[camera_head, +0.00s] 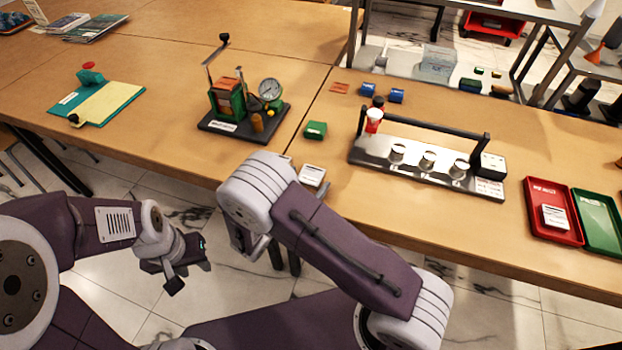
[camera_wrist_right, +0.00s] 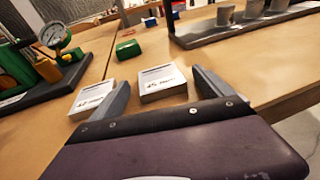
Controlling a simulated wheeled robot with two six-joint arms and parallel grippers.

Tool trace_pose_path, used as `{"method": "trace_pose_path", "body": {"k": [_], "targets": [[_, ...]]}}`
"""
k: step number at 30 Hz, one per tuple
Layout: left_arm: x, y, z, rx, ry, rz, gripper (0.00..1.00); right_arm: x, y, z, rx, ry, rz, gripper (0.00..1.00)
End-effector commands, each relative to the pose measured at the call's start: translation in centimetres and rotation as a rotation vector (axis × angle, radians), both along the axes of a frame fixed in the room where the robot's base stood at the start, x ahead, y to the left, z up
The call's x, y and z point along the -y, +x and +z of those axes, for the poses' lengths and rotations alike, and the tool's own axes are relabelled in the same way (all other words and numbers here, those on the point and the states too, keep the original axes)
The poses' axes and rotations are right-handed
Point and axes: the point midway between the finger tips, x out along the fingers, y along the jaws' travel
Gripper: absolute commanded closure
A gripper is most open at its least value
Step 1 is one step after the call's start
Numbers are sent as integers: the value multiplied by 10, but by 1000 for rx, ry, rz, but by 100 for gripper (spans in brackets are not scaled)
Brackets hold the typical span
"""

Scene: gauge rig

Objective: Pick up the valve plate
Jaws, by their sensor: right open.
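I cannot tell for certain which thing is the valve plate; two white labelled blocks lie near the table's front edge. One block (camera_wrist_right: 162,84) shows between the fingers of my right gripper (camera_wrist_right: 160,77) in the right wrist view. The other block (camera_wrist_right: 92,100) is just left of the left finger, which partly covers it. My right gripper is open and holds nothing. In the head view one white block (camera_head: 312,175) shows beside my right arm; the other is hidden. My left gripper (camera_head: 188,268) hangs below the table edge at lower left, with no object visible in it.
A gauge stand (camera_head: 240,122) is behind left, a green block (camera_head: 315,130) behind, and a black-handled rack (camera_head: 425,165) to the right. A red tray (camera_head: 553,211) and a green tray (camera_head: 598,220) lie far right. A teal board (camera_head: 97,104) lies left.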

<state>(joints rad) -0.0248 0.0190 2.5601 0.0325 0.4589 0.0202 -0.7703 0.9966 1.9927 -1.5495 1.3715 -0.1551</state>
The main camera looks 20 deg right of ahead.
Motion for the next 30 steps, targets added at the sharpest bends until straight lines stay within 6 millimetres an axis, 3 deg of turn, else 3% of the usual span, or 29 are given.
{"method": "trace_pose_path", "body": {"k": [8, 15, 17, 25, 30], "targets": [[0, 0, -1, 0, 0, 0, 64, 4, 5, 0, 0, 0, 1, 10], [0, 0, -1, 0, 0, 0, 64, 4, 4, -1, -1, -1, 1, 77], [0, 0, -1, 0, 0, 0, 64, 4, 4, -1, 0, 0, 1, 88], [0, 0, -1, 0, 0, 0, 64, 4, 4, 1, 0, 0, 1, 88], [0, 0, 5, 0, 0, 0, 64, 4, 5, 17, 2, 1, 1, 88]]}}
